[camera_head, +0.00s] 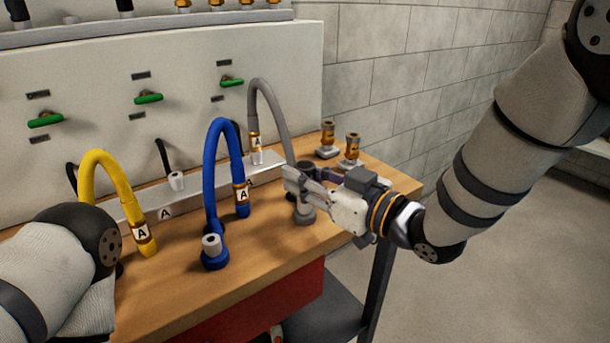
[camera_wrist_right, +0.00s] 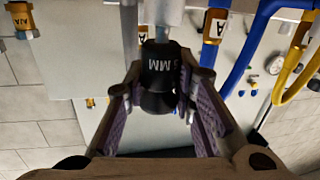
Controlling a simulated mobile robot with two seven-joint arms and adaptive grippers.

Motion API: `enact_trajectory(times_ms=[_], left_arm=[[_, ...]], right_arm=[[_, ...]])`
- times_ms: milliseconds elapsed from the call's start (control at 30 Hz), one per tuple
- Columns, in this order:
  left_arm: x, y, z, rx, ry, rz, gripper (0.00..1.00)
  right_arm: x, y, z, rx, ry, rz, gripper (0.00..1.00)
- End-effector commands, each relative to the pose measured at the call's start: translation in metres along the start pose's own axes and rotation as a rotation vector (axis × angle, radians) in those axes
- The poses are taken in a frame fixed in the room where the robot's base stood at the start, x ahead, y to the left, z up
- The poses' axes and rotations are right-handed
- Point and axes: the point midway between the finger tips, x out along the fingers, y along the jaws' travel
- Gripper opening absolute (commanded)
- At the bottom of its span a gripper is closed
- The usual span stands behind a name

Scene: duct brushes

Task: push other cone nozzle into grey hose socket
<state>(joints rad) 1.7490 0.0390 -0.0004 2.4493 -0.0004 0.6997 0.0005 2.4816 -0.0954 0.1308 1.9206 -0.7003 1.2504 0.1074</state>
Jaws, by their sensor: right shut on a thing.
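My right gripper (camera_head: 298,181) is at the grey socket piece (camera_head: 304,213), which stands on the table right of the blue hose. In the right wrist view the purple-padded jaws (camera_wrist_right: 160,105) are shut on a dark cylindrical piece (camera_wrist_right: 160,72) with white "MM" lettering. I take this piece for the cone nozzle. A grey cylinder adjoins it in that view; the jaws hide how deep the two meet. The grey hose (camera_head: 266,95) arches behind the gripper. A white nozzle (camera_head: 212,242) sits at the blue socket (camera_head: 214,260). My left gripper is not visible.
Yellow (camera_head: 100,165) and blue (camera_head: 219,135) hoses with "A" tags arch over the wooden table (camera_head: 180,290). Two brass-collared fittings (camera_head: 328,138) stand at the back right corner. A panel with green handles (camera_head: 148,98) rises behind. The table's front middle is clear.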

Motion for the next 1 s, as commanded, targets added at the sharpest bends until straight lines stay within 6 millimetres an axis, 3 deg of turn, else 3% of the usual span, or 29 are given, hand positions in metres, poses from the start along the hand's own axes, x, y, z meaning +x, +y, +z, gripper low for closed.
enact_trajectory(times_ms=[1000], left_arm=[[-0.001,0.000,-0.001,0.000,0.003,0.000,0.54]], right_arm=[[0.001,-0.001,0.008,0.000,0.000,0.000,0.00]])
